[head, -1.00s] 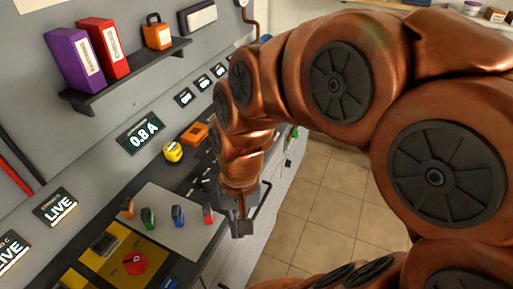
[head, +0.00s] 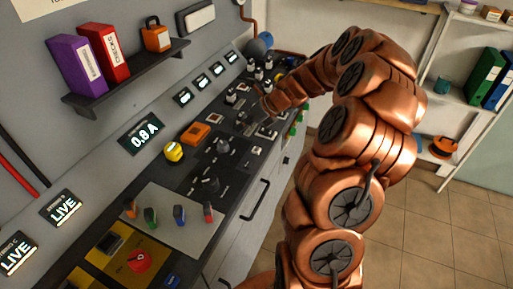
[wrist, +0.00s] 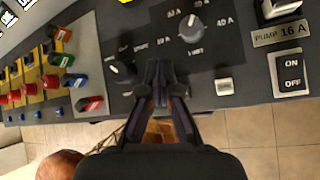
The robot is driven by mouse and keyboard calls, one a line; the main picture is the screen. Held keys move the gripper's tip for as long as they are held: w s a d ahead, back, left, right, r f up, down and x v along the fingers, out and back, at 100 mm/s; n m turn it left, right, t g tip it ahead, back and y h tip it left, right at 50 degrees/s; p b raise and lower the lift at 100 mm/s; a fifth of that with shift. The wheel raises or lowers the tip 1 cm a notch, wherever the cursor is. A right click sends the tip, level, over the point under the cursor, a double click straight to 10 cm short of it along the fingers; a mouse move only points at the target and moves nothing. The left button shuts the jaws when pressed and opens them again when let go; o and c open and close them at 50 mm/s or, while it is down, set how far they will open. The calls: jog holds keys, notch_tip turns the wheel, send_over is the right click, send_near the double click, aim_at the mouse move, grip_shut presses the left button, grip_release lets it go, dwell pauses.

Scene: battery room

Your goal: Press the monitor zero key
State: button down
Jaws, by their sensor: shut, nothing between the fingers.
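In the head view, my gripper (head: 252,119) is over the far part of the dark sloping console (head: 232,178), partly hidden by my arm. In the wrist view, my gripper's fingers (wrist: 166,84) are together with nothing between them, near the panel's edge. A small pale square key (wrist: 224,87) sits on the panel to the right of the fingertips, apart from them. I cannot read a zero label on it, so I cannot tell whether it is the monitor zero key. A lit display (head: 142,134) on the wall reads 0.8 A.
A dial knob (wrist: 190,28) and a smaller black knob (wrist: 121,68) stand up near the fingers. An ON/OFF switch (wrist: 292,73) is at the right. A yellow round item (head: 173,151) and an orange box (head: 195,134) sit on the console. Tiled floor lies beside it.

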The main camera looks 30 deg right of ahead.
jog(key=w+d+f+m+t, duration=0.1)
jog(key=d+f+m, duration=0.1)
jog(key=d+m, duration=0.2)
jog(key=d, duration=0.3)
jog(key=shift+f+m+h, duration=0.2)
jog(key=shift+m+h, duration=0.1)
jog(key=shift+h, duration=0.1)
jog(key=shift+f, duration=0.1)
jog(key=b, duration=0.7)
send_over(258, 149)
notch_tip(258, 149, down, 6)
jog(key=shift+f, duration=1.3)
jog(key=shift+f, duration=0.1)
jog(key=shift+f+p, duration=0.35)
jog(key=shift+p, duration=0.1)
